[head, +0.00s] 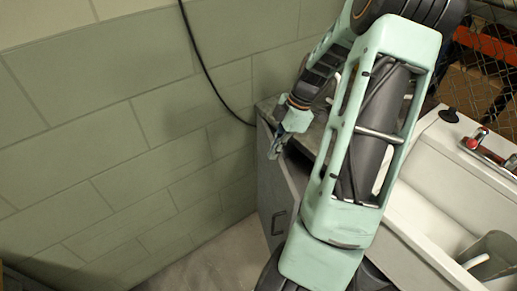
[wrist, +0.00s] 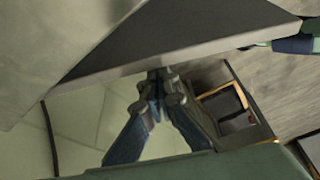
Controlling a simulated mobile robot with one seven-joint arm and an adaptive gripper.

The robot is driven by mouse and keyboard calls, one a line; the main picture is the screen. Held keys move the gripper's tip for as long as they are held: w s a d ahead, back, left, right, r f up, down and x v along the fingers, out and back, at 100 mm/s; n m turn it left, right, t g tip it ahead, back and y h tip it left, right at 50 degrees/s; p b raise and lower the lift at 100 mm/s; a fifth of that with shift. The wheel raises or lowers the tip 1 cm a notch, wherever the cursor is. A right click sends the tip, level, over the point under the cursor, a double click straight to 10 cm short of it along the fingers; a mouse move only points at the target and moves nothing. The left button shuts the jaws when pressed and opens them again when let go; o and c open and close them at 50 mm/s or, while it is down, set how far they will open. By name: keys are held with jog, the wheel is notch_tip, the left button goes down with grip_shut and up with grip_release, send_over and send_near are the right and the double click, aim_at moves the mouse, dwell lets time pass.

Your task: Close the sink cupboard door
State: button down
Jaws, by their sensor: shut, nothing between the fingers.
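The sink cupboard door (head: 274,195) is a grey panel below the counter, left of the sink, with a dark pull handle (head: 279,222). A dark gap shows between the door's top and the counter, so it looks ajar; my arm hides its right part and I cannot tell how wide it stands. My gripper (head: 275,152) is shut and empty, at the door's upper part just below the counter edge. In the wrist view, my gripper's fingertips (wrist: 162,78) are together close to the edge of a grey panel (wrist: 170,45); contact is unclear.
A pale green block wall (head: 120,150) stands at the left with a black cable (head: 205,70) hanging down it. The white sink (head: 440,215) with red-handled taps (head: 478,138) is at the right. Some bare floor (head: 205,262) shows between wall and cupboard.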

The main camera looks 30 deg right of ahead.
jog(key=shift+s+d, duration=0.2)
jog(key=shift+d, duration=0.45)
jog(key=shift+s+d, duration=0.2)
jog(key=shift+d, duration=0.45)
